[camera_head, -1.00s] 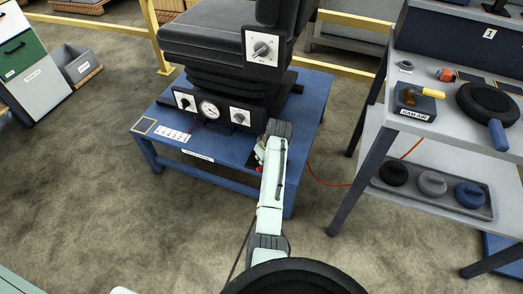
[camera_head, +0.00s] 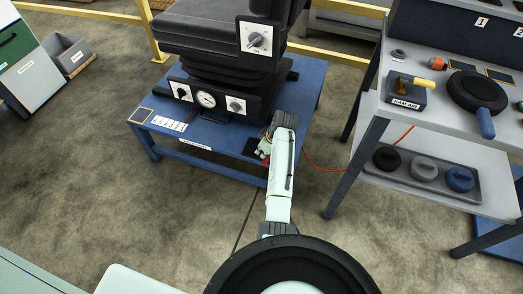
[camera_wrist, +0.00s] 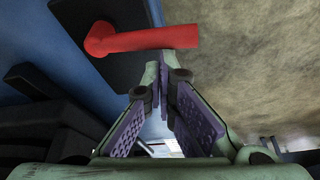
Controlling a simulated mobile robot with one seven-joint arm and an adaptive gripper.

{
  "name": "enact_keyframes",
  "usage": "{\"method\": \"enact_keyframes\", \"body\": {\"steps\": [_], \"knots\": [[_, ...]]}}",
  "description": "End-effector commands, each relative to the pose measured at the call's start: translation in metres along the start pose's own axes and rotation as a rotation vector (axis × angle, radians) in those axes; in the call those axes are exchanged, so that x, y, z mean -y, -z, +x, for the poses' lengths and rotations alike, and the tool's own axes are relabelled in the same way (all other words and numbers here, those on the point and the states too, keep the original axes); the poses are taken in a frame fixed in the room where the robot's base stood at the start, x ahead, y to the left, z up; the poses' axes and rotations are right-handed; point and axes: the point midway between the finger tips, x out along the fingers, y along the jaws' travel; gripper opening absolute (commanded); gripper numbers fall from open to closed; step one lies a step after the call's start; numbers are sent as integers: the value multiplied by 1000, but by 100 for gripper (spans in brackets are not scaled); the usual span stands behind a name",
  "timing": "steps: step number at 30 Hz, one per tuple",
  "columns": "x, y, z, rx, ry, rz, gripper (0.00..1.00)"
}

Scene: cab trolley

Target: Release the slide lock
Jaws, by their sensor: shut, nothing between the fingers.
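A red L-shaped lever (camera_wrist: 145,42) shows in the wrist view, mounted on a black plate (camera_wrist: 75,25) on the blue platform. It looks like the slide lock. My gripper (camera_wrist: 165,58) is shut and empty, its fingertips just below the free arm of the lever in the picture. I cannot tell whether they touch it. In the head view my gripper (camera_head: 264,149) is at the right front part of the blue platform (camera_head: 215,151), beside the black seat (camera_head: 205,35). Only a little red shows there; my wrist hides most of the lever.
The seat base carries a gauge (camera_head: 206,99) and dial panels. An orange cable (camera_head: 325,168) runs between platform and bench. Floor at the left front is clear.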

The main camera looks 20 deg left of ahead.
Motion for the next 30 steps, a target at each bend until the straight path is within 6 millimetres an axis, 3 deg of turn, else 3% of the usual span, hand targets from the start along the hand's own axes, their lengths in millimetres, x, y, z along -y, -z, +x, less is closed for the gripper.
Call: {"method": "enact_keyframes", "body": {"steps": [15,23,30], "knots": [[1,0,0,2,0,1,0],[11,29,0,1,-1,2,0],[7,28,-52,-1,-7,6,0]]}}
